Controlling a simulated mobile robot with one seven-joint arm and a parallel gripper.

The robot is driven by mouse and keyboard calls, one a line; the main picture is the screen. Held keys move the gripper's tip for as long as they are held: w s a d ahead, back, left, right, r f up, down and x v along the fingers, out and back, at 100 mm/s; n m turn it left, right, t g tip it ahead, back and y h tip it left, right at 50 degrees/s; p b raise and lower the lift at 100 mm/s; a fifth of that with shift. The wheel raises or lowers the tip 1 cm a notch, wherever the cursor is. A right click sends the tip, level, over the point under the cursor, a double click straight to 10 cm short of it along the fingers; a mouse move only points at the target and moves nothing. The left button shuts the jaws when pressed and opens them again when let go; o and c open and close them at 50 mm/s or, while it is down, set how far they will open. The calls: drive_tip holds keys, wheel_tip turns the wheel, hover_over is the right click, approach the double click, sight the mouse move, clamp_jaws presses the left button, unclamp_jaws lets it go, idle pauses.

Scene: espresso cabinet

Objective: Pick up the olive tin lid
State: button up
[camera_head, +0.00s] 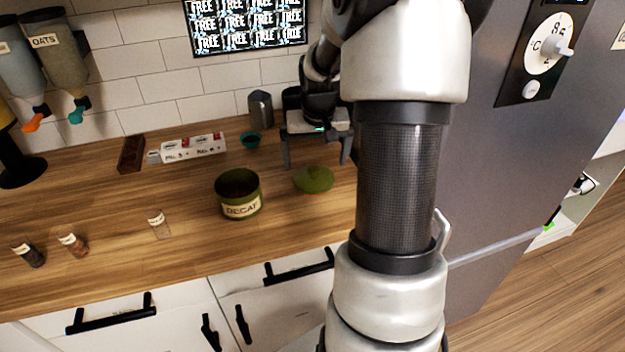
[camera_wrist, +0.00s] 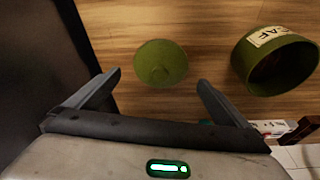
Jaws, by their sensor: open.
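The olive tin lid (camera_head: 314,179) lies on the wooden counter, just right of the olive tin labelled DECAF (camera_head: 238,205), which stands open-topped and apart from it. In the wrist view the round lid (camera_wrist: 161,63) shows with a small knob at its middle, beyond and between the fingertips, and the tin (camera_wrist: 262,84) is to its right. My gripper (camera_head: 318,165) is open and empty, with its fingers pointing down behind and above the lid in the head view. The fingers also show spread apart in the wrist view (camera_wrist: 159,80). Nothing hides the lid.
The tall grey fridge (camera_head: 540,150) bounds the counter on the right. The counter around the lid is clear.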

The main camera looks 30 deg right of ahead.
sight(314, 170)
drive_tip(key=x, duration=0.6)
drive_tip(key=shift+w+f+b, duration=0.1)
drive_tip(key=shift+f+b, duration=0.2)
drive_tip(key=shift+f, duration=0.05)
drive_tip(key=c, duration=0.9)
